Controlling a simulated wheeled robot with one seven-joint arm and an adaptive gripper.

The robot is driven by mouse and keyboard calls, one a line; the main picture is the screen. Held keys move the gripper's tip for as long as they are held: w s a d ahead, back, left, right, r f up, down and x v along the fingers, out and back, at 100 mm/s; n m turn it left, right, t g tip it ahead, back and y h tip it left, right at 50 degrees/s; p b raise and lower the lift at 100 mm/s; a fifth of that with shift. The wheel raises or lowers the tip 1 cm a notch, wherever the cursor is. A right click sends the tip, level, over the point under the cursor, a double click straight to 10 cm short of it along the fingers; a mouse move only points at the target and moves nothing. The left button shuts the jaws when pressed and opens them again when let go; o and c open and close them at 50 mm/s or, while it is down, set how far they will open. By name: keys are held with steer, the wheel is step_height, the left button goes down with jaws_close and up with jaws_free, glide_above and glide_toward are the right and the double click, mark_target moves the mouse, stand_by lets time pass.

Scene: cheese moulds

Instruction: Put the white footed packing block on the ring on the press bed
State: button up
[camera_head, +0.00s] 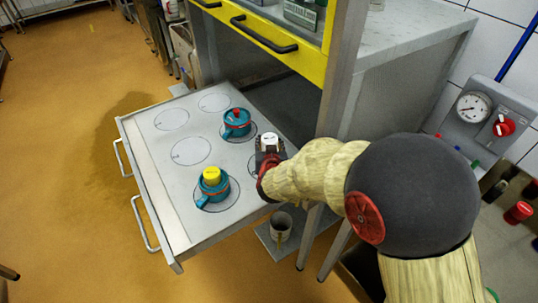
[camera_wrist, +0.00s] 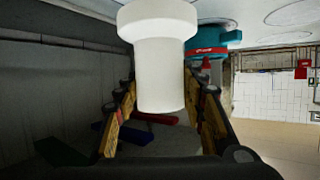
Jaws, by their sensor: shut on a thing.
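My gripper (camera_head: 268,157) is shut on the white footed packing block (camera_wrist: 160,60), which shows between the two fingers in the wrist view with its wide end at the top of the picture. The block also shows as a white top (camera_head: 268,141) in the head view. The gripper is over the right side of the pale press bed (camera_head: 160,185), near a drawn ring (camera_head: 250,166) that it partly hides. I cannot tell the gap between the block and the bed.
A teal mould with a yellow block (camera_head: 212,182) stands on a ring at front left. Three rings at left and back are empty. A steel cabinet post (camera_head: 345,85) rises close behind.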

steer(key=shift+w+f+b, duration=0.35)
steer(key=shift+w+f, duration=0.55)
steer(key=shift+f, duration=0.15)
steer(key=shift+w+a+f+b, duration=0.15)
steer(key=shift+f+b, duration=0.4)
steer(key=shift+f, duration=1)
steer(key=shift+f, duration=0.1)
steer(key=o, duration=1.5)
steer(key=shift+f, duration=0.1)
